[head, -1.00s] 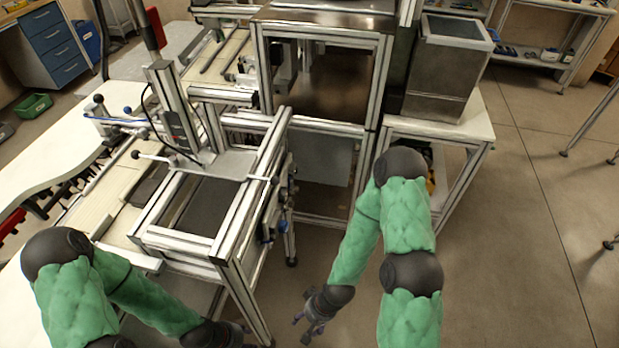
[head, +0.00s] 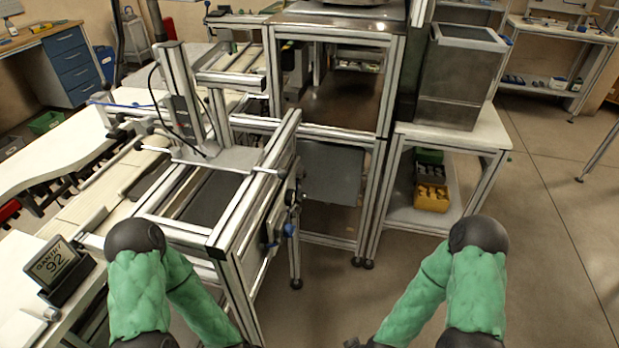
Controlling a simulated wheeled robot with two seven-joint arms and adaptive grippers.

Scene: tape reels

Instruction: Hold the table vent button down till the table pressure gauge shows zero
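An aluminium-frame table (head: 222,225) with a dark recessed top stands left of centre. Its right side carries several small dark fittings (head: 292,192) and blue-capped knobs (head: 289,230). I cannot tell which of these is the vent button, and no pressure gauge dial can be read. My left arm comes in at the lower left, in front of the table; its gripper is below the picture edge. My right gripper (head: 356,343) shows only as a dark sliver at the bottom edge, right of the table and apart from it; its fingers cannot be made out.
A small display (head: 55,266) reading "GANTRY 92" stands on the left bench. A tall framed cabinet (head: 335,100) stands behind the table. A side stand (head: 450,135) holds a grey bin (head: 460,80), with a yellow box (head: 432,197) below.

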